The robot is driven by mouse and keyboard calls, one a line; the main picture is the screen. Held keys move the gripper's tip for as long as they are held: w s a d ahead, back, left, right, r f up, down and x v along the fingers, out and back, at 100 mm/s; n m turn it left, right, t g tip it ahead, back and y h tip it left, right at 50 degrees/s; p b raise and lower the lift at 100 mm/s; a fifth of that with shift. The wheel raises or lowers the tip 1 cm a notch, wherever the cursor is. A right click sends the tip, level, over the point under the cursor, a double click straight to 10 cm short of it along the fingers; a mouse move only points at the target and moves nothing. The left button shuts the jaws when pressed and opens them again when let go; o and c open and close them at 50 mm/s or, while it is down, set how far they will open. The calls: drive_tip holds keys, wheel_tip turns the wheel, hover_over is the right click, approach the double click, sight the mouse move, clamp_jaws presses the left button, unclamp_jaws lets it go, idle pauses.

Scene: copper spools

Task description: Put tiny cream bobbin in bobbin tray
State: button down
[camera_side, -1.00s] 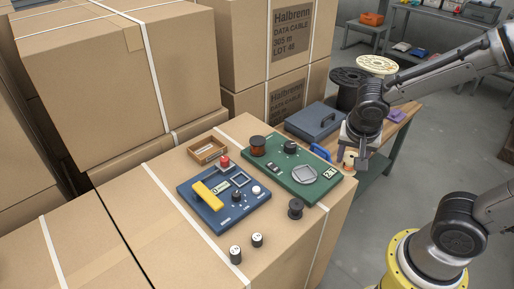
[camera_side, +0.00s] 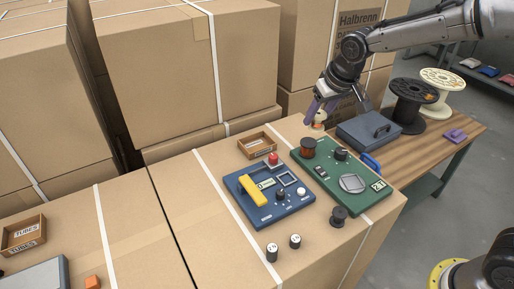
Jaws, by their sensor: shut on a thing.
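My gripper (camera_side: 318,117) is shut on the tiny cream bobbin (camera_side: 318,126), which has a copper-orange band and is partly hidden by the fingers. It is held behind the green panel, just behind the dark-capped copper spool. A small wooden tray (camera_side: 271,150) with a white label inside sits on the carton to the left of the gripper, behind the blue panel. Its label is too small to read, so I cannot tell for certain that it is the bobbin tray.
The blue panel (camera_side: 254,207) with a yellow lever and the green panel (camera_side: 325,187) lie in front. The copper spool (camera_side: 308,149) stands near the gripper. A blue-grey case (camera_side: 362,137) is to the right. A tray marked TUBES (camera_side: 23,221) is far left. Tall cartons (camera_side: 205,70) rise behind.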

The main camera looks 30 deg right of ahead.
drive_tip(key=w+a+f+n, duration=0.1)
drive_tip(key=w+a+f, duration=0.1)
drive_tip(key=w, duration=0.5)
approach(254, 144)
drive_tip(key=shift+w+d, duration=0.2)
drive_tip(key=shift+w, duration=0.55)
drive_tip(key=shift+w+f, duration=0.2)
drive_tip(key=shift+f, duration=1.5)
drive_tip(key=shift+f, duration=0.1)
drive_tip(key=shift+f, duration=0.3)
drive_tip(key=shift+f, duration=0.2)
